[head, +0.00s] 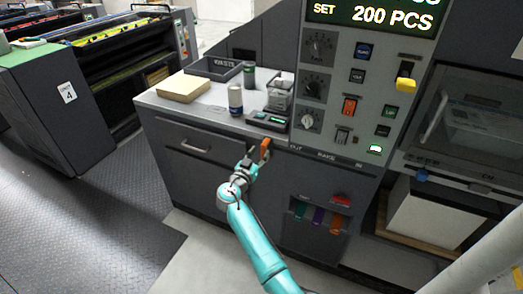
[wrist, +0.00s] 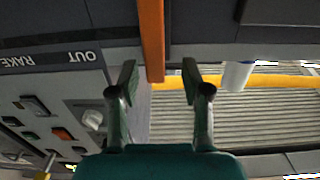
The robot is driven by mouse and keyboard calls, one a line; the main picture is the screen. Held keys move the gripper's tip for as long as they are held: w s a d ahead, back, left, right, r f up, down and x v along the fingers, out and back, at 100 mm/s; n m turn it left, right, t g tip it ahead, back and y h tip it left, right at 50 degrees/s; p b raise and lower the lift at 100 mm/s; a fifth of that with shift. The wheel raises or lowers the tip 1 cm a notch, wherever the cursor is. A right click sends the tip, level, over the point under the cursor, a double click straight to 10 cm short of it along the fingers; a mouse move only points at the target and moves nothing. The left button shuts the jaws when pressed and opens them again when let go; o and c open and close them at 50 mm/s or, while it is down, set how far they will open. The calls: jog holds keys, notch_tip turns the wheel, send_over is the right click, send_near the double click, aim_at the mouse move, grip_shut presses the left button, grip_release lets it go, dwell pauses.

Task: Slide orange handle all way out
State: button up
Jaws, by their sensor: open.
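The orange handle (head: 265,148) stands at the front edge of the grey cabinet, just left of the OUT label on the strip marked OUT, RAKE and IN. In the wrist view the orange handle (wrist: 151,40) is a long upright bar reaching down to the fingertips. My gripper (head: 250,163) is just below and left of the handle in the head view. In the wrist view my gripper (wrist: 159,68) is open, with the bar's lower end between the fingertips, nearer the left one. I see a gap on both sides; whether they touch is unclear.
The control panel (head: 340,95) with knobs and switches rises behind right. A can (head: 235,99), a tan block (head: 184,87) and a waste tray (head: 218,68) sit on the cabinet top. A drawer pull (head: 195,146) is left of my gripper. The floor at left is clear.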

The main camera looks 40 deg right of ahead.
jog(key=v, duration=0.8)
jog(key=shift+a, duration=0.3)
jog(key=shift+s, duration=0.1)
